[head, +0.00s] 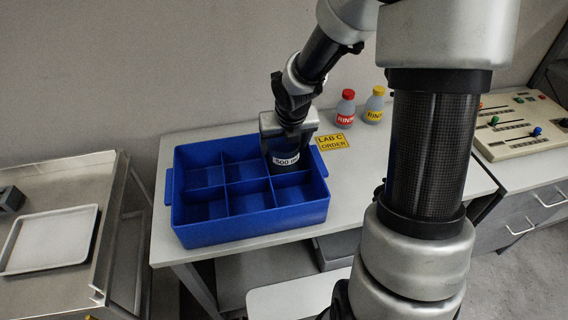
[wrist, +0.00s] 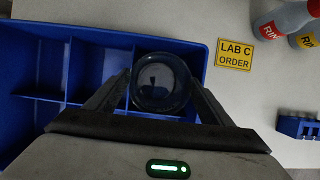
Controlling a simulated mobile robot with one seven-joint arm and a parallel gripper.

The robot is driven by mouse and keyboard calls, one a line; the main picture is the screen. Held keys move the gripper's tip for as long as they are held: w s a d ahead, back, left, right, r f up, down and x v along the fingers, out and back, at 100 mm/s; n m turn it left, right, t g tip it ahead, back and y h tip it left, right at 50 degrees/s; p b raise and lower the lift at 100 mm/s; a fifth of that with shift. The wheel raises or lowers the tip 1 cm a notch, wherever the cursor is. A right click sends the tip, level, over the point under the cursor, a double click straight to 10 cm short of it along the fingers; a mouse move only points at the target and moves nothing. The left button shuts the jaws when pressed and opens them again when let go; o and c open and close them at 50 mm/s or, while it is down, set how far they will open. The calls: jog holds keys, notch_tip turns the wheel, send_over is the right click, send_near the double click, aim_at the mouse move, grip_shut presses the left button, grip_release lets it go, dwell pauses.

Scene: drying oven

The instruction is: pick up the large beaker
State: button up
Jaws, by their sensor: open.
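The large beaker (head: 285,160) is dark glass with a white "500 ml" style label, standing in a right-hand compartment of the blue divided crate (head: 255,229). In the wrist view the beaker (wrist: 161,83) is seen from above as a round dark rim, and the blue crate (wrist: 25,110) spreads to the left. My gripper (head: 287,132) is directly above the beaker in the head view. In the wrist view my open gripper (wrist: 155,88) has one finger on each side of the beaker. I cannot tell whether the fingers touch it.
A yellow "LAB C ORDER" sign (head: 331,142) lies right of the crate. Two rinse bottles, red-capped (head: 346,108) and yellow-capped (head: 375,106), stand behind it. A control panel (head: 519,125) is at right. A cart with a white tray (head: 50,240) is at left. Other crate compartments look empty.

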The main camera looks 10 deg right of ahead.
jog(key=shift+w+f, duration=0.2)
jog(key=shift+f, duration=0.2)
jog(key=shift+c, duration=0.3)
jog(key=shift+r, duration=0.1)
jog(key=c, duration=1.2)
